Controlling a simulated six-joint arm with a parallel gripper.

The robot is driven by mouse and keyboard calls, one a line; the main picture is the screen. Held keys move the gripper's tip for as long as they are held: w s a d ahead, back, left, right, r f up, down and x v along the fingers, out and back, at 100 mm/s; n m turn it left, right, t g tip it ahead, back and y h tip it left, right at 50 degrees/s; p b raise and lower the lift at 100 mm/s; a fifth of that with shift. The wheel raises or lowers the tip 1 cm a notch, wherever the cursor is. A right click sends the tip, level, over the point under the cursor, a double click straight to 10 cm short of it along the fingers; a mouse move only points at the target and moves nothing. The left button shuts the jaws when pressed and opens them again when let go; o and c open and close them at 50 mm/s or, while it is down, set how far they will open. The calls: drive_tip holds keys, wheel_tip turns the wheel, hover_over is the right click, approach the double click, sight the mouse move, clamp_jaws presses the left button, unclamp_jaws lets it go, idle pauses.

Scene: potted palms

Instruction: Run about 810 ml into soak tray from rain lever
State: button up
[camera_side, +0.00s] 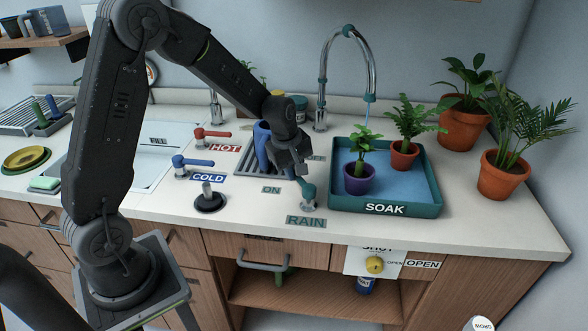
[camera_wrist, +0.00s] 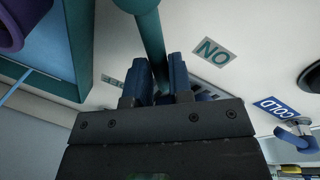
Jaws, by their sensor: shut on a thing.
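The teal rain lever (camera_side: 308,190) stands on the counter behind the RAIN label (camera_side: 306,221). My gripper (camera_side: 299,174) is shut on its handle; in the wrist view the lever (camera_wrist: 151,35) runs between my two blue fingers (camera_wrist: 160,62). The handle lies between the ON label (camera_side: 271,190) and the mostly hidden OFF label (camera_side: 316,157). The teal soak tray (camera_side: 385,209) is right of the lever, its floor blue. A thin stream (camera_side: 365,124) falls from the arched spout (camera_side: 369,97) into the tray. The water level cannot be read.
A purple pot (camera_side: 358,182) and a terracotta pot (camera_side: 403,158) stand in the tray. The red HOT lever (camera_side: 212,134) and blue COLD lever (camera_side: 192,163) are at left. A blue item (camera_side: 262,140) stands behind my gripper. Two potted plants stand at right.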

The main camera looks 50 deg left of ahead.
clamp_jaws()
drive_tip(key=shift+w, duration=0.15)
drive_tip(key=w+m, duration=0.2)
drive_tip(key=m, duration=0.1)
drive_tip(key=shift+d+h, duration=0.3)
drive_tip(key=shift+w+d+m+g+h, duration=0.1)
drive_tip(key=shift+w+d+m, duration=0.15)
drive_tip(key=shift+m, duration=0.45)
drive_tip(key=shift+w+d+m+g+h, duration=0.15)
drive_tip(key=shift+w+m, duration=0.15)
drive_tip(key=shift+m, duration=0.4)
drive_tip(key=shift+w+d+m+g+h, duration=0.1)
drive_tip(key=shift+w+d+m, duration=0.15)
drive_tip(key=shift+m, duration=0.45)
drive_tip(key=shift+w, duration=0.1)
drive_tip(key=o, duration=0.7)
unclamp_jaws()
drive_tip(key=shift+r, duration=0.1)
